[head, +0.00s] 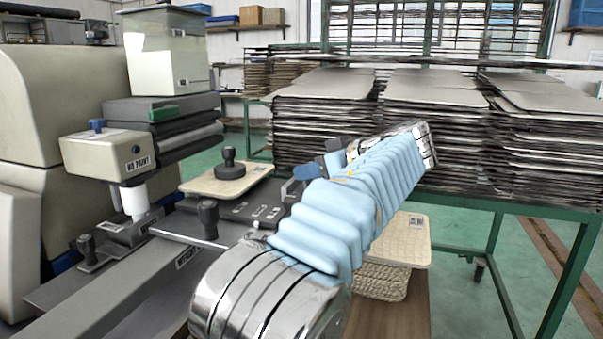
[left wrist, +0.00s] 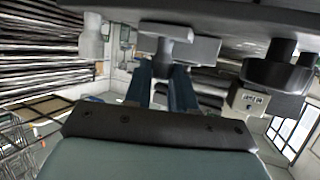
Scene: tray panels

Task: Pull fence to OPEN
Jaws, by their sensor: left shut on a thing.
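My left gripper (head: 308,172) shows its blue fingers at the machine's right end, partly hidden behind my own arm. In the left wrist view the two dark blue fingers (left wrist: 162,88) are shut on a grey knob (left wrist: 165,48) with a wide flat cap. The knob stands out from a grey plate (left wrist: 220,20). In the head view the knob is mostly hidden by the fingers and arm. The fence cannot be told apart for certain from the machine's dark grey bars and plates (head: 110,305). My right gripper is not in view.
A pale board with a black knob (head: 228,178) lies left of the gripper. A labelled box (head: 105,157) stands further left. Stacked trays (head: 325,125) fill a green rack behind. A woven basket (head: 382,283) under a pale board stands right of the arm. Green floor (head: 450,285) is open at right.

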